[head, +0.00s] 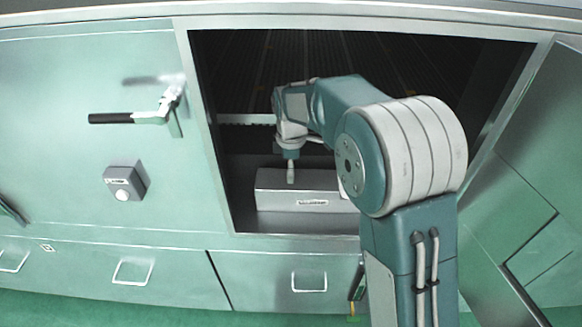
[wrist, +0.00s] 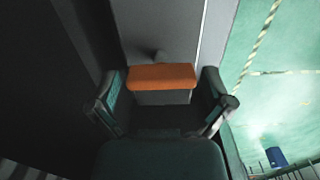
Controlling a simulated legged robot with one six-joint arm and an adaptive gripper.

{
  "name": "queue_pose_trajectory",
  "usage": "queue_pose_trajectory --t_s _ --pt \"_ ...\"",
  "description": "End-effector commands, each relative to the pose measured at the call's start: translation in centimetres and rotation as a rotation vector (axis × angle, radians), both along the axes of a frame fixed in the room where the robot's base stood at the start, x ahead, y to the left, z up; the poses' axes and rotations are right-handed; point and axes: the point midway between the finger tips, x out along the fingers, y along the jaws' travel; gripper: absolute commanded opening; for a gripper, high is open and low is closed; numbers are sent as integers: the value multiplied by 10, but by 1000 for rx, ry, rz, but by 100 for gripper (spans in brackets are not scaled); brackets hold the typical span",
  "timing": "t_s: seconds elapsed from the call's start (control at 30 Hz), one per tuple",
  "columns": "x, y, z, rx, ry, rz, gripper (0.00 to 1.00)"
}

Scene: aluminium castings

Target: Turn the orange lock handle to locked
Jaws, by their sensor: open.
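The orange lock handle (wrist: 161,77) shows in the wrist view as a short, thick orange bar lying crosswise, with a grey face below its orange top. A small dark knob or stub shows just beyond it, against a grey surface. My gripper (wrist: 164,100) is open, with one dark finger at each end of the bar. I cannot tell whether the fingers touch it. In the head view my gripper (head: 291,172) points down at a grey box (head: 275,198) inside the opening. No orange shows there, so the handle is hidden in that view.
A metal frame (head: 209,130) surrounds the dark opening around my arm. Left of it, the green panel carries a black-gripped lever (head: 135,117) and a small button box (head: 124,184). Drawers (head: 267,283) run below. Green floor (wrist: 270,100) shows at right in the wrist view.

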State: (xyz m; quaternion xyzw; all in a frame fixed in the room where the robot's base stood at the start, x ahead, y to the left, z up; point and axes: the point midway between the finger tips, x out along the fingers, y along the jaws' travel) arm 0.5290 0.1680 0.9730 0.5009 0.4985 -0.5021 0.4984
Motion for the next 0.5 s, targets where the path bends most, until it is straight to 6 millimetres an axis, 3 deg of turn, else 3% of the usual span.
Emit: queue_pose_trajectory --t_s 0.1,0.17,0.23,0.27,0.5 --pt "0 0 0 0 0 0 100" --pt "0 0 0 0 0 0 78" --pt "0 0 0 0 0 0 46" --pt "0 0 0 0 -1 0 38" --pt "1 0 0 0 -1 -5 38"
